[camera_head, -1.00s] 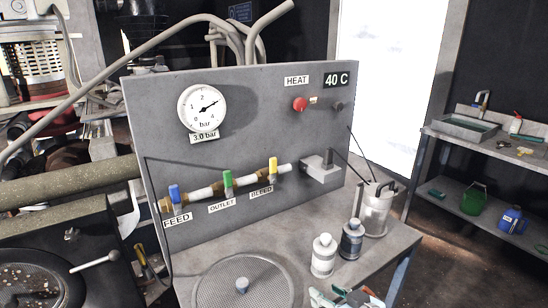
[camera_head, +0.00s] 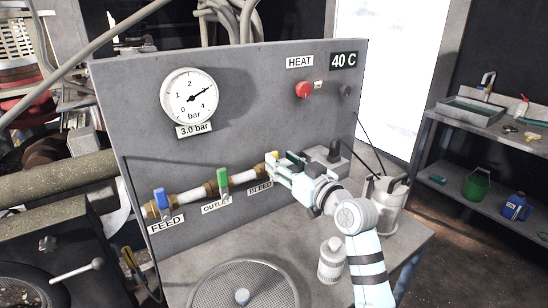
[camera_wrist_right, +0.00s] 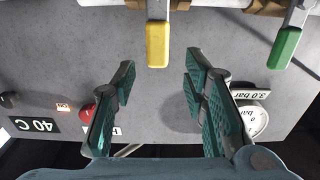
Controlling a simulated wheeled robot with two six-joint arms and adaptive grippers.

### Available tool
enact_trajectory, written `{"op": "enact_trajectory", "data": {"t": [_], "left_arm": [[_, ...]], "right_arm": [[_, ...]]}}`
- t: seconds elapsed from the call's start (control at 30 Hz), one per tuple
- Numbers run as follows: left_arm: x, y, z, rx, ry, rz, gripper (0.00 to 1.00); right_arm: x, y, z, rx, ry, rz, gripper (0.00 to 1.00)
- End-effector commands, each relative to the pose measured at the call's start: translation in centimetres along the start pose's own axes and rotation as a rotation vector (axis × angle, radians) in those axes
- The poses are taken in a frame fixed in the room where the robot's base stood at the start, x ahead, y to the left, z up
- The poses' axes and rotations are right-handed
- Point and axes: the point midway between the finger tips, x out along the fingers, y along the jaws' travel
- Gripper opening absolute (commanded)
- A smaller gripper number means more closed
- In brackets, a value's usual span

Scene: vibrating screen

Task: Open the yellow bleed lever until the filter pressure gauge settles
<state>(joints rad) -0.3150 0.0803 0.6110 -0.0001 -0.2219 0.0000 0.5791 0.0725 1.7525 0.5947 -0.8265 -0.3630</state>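The yellow bleed lever (camera_head: 271,156) is on the right part of the brass and white pipe, above the BLEED label, mostly hidden by my right gripper (camera_head: 279,168). In the right wrist view the yellow lever (camera_wrist_right: 158,45) lies at the top middle, its free end just in front of the gap between the fingers. My right gripper (camera_wrist_right: 160,76) is open, and nothing is between its pads. The pressure gauge (camera_head: 190,97) has its needle near 3, and the label under it reads 3.0 bar. My left gripper is not in view.
The green outlet lever (camera_head: 223,180) and blue feed lever (camera_head: 162,200) stand upright left of the bleed lever. A red heat knob (camera_head: 303,90) is above. A white-grey bottle (camera_head: 331,262), metal jug (camera_head: 386,205) and round sieve (camera_head: 207,290) stand on the bench below.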

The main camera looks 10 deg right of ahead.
Motion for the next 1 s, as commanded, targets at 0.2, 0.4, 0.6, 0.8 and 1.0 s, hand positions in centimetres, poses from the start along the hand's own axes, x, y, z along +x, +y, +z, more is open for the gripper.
{"op": "enact_trajectory", "data": {"t": [0.2, 0.4, 0.6, 0.8, 1.0], "left_arm": [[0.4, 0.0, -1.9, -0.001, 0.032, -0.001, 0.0], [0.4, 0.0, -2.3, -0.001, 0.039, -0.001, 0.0], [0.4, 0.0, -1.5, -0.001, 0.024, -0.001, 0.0], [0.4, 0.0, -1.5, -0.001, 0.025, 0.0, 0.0], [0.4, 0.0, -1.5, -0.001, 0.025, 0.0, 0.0]], "right_arm": [[3.5, -0.1, 0.1, 0.002, 0.0, -0.002, 0.4], [4.2, -0.2, 0.1, 0.0, -0.002, -0.003, 0.4], [4.1, -0.2, 0.1, 0.0, -0.002, -0.003, 0.29], [4.1, -0.2, 0.1, 0.0, -0.002, -0.003, 0.0], [4.1, -0.2, 0.1, 0.0, -0.002, -0.003, 0.0]]}}
